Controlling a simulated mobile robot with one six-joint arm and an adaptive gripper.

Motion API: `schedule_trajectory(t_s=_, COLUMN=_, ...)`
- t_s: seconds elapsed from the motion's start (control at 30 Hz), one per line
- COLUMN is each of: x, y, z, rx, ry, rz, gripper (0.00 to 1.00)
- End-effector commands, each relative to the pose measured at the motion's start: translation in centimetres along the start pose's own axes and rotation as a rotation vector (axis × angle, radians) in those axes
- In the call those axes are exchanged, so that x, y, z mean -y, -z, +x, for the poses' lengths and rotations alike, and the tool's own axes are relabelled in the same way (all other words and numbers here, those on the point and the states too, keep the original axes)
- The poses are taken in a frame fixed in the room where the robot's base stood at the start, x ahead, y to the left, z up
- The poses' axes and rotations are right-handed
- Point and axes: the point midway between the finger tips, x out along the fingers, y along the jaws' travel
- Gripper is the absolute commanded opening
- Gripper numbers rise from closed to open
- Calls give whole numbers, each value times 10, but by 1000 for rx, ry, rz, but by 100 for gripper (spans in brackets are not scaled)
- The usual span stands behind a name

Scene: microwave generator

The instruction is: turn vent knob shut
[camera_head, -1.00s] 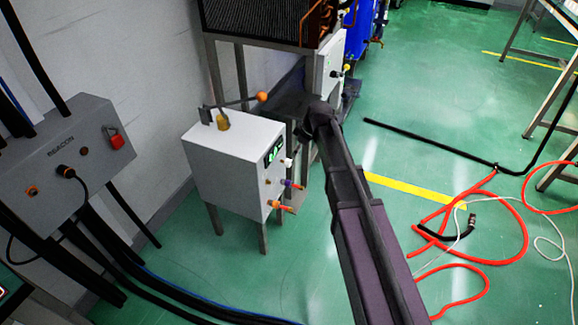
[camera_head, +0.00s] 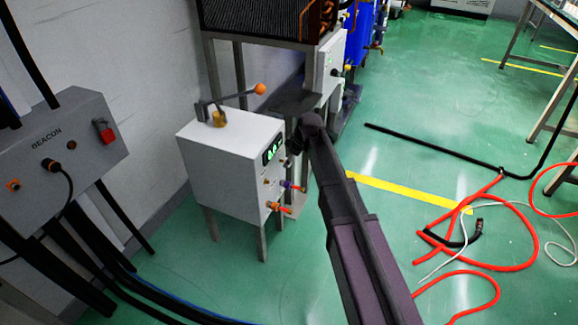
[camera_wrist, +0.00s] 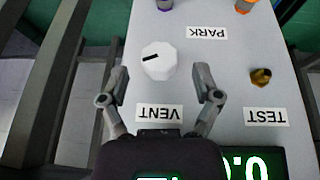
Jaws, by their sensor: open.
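The white many-sided vent knob (camera_wrist: 158,60) with a black pointer mark shows in the wrist view, beside an upside-down VENT label (camera_wrist: 158,114). The mark runs nearly sideways, slightly tilted. My gripper (camera_wrist: 160,74) is open, with one finger on each side of the knob. A small gap shows on both sides, so neither finger visibly touches it. In the head view, my gripper (camera_head: 293,142) is at the front panel of the white cabinet (camera_head: 228,165), and I cannot make out the vent knob there.
A brass knob (camera_wrist: 261,77) by the TEST label sits to the right in the wrist view. Purple (camera_wrist: 165,4) and orange (camera_wrist: 245,5) fittings lie beyond the PARK label. A lever with an orange ball (camera_head: 260,89) tops the cabinet. Red hoses (camera_head: 480,265) lie on the floor at right.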

Motion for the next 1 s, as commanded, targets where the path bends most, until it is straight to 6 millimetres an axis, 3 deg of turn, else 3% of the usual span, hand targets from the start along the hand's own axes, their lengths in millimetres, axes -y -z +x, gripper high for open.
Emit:
schedule_trajectory(t_s=0.2, x=0, y=0, z=14, rx=0, ry=0, rz=-1, gripper=81)
schedule_trajectory(t_s=0.67, x=0, y=0, z=17, rx=0, ry=0, rz=-1, gripper=81)
schedule_trajectory(t_s=0.7, x=0, y=0, z=17, rx=0, ry=0, rz=-1, gripper=78)
schedule_trajectory(t_s=0.77, x=0, y=0, z=17, rx=0, ry=0, rz=-1, gripper=61)
schedule_trajectory(t_s=0.97, x=0, y=0, z=17, rx=0, ry=0, rz=-1, gripper=1)
schedule_trajectory(t_s=1.0, x=0, y=0, z=17, rx=0, ry=0, rz=-1, gripper=0)
